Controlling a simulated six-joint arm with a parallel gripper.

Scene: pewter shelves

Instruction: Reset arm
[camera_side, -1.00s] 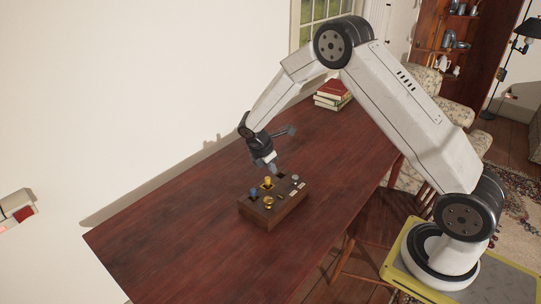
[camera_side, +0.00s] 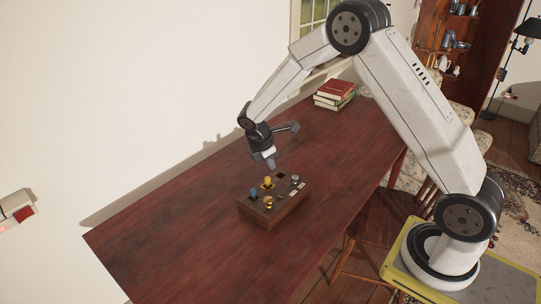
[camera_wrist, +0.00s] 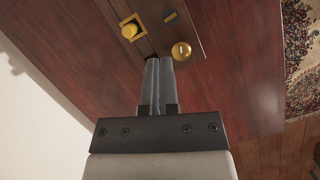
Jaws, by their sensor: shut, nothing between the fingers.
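My gripper (camera_side: 271,164) is shut and empty, a little above the far side of a wooden box on the table. In the wrist view the closed fingers of my gripper (camera_wrist: 158,62) point toward the box (camera_wrist: 203,22). The wooden box (camera_side: 262,219) has several small pieces in its top: a blue knob (camera_side: 253,193), a yellow knob (camera_side: 268,181), a brass knob (camera_side: 268,202) and a grey knob (camera_side: 295,179). Two brass pieces also show in the wrist view, one in a square frame (camera_wrist: 130,30) and one round (camera_wrist: 181,51).
The box stands on a long dark red table (camera_side: 180,245) with wide clear areas around it. A stack of books (camera_side: 334,94) lies at the table's far end. A wooden chair (camera_side: 385,215) stands at the near side, and a white wall (camera_side: 110,90) runs behind the table.

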